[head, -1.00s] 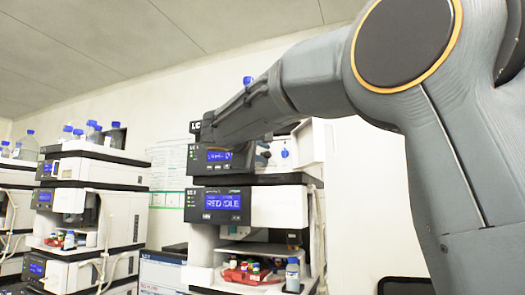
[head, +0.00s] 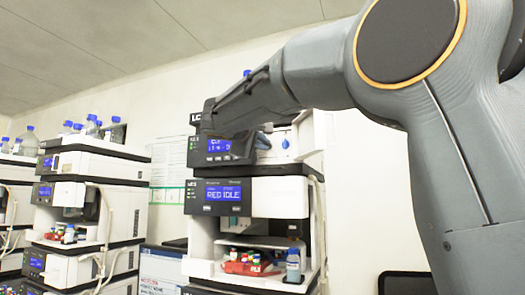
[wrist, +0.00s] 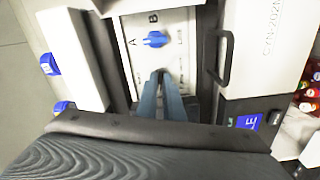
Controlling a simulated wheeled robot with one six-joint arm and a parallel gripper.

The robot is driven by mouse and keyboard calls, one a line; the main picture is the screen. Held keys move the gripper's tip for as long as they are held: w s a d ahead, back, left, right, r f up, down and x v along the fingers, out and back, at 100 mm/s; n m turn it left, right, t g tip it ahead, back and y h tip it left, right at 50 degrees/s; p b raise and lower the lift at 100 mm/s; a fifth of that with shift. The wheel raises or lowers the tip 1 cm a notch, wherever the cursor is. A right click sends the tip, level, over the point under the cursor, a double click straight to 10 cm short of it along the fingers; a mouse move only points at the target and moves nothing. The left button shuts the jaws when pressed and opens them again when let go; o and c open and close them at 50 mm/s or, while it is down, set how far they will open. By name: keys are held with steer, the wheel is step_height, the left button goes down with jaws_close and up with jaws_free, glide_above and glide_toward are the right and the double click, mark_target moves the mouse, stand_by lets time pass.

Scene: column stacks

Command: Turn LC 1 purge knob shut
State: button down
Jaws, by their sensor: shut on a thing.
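In the wrist view my gripper (wrist: 160,78) reaches into the white front panel of the top LC 1 module, its two fingers close together below the blue knob (wrist: 156,39) marked A and B. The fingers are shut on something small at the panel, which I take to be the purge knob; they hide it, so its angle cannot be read. In the head view the LC 1 top module (head: 209,150) has a lit blue display, and my arm covers much of its front. The blue knob shows right of my gripper in the head view (head: 285,142).
Below is a module reading RED IDLE (head: 224,194), then an open bay with a red tray of vials (head: 250,267) and a bottle (head: 293,265). A black handle (wrist: 224,58) stands right of the fingers. Another instrument stack (head: 95,165) stands at left.

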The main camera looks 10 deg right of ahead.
steer(key=m+b, duration=1.4)
steer(key=b, duration=0.5)
steer(key=shift+f+m, duration=0.15)
steer(key=shift+m, duration=0.25)
steer(key=c, duration=1.9)
jaws_free()
